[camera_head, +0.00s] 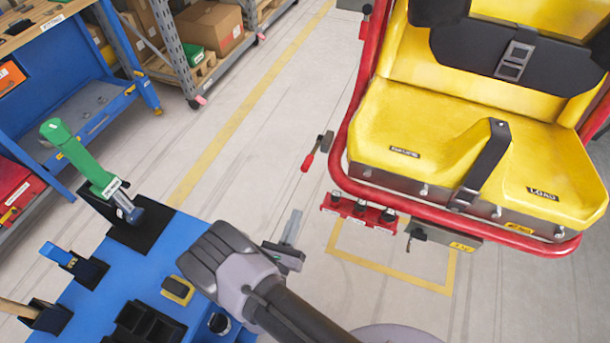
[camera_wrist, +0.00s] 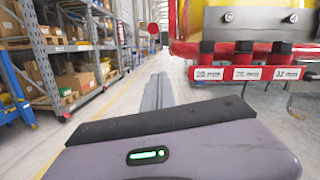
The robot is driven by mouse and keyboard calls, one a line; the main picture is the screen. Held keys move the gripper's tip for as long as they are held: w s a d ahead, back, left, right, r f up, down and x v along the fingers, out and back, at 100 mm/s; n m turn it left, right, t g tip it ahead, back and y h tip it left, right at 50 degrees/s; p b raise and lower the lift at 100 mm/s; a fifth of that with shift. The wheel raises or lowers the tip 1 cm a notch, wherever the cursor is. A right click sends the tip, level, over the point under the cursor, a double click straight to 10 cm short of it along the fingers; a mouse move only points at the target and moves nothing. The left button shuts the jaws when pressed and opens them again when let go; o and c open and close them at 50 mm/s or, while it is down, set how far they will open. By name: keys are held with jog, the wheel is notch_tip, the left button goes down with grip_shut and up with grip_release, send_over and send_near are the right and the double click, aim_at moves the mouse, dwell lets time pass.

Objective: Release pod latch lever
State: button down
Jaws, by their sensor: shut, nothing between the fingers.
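A lever with a red grip and a dark pivot (camera_head: 317,152) sticks out beside the left side of the yellow pod seat (camera_head: 450,140). It hangs angled down to the left. In the wrist view a red knob (camera_wrist: 154,28) shows ahead, small, probably the same lever's grip. My gripper (camera_head: 294,222) is shut and empty, below and left of the pod in the head view, apart from the lever. Its closed fingers also show in the wrist view (camera_wrist: 158,90), pointing ahead to the left of the pod.
A red bracket with several dark sockets and labels (camera_head: 358,213) hangs on the pod's front edge; it is close at right in the wrist view (camera_wrist: 245,72). A blue tool cart (camera_head: 90,300) holds a green-handled tool (camera_head: 80,155). Shelving (camera_head: 185,60) stands at left. The floor between is clear.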

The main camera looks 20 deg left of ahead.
aim_at(312, 154)
jog(key=w+r+b, duration=0.4)
jog(key=w+r, duration=0.1)
jog(key=w, duration=0.5)
jog(key=shift+w+a+r, duration=0.2)
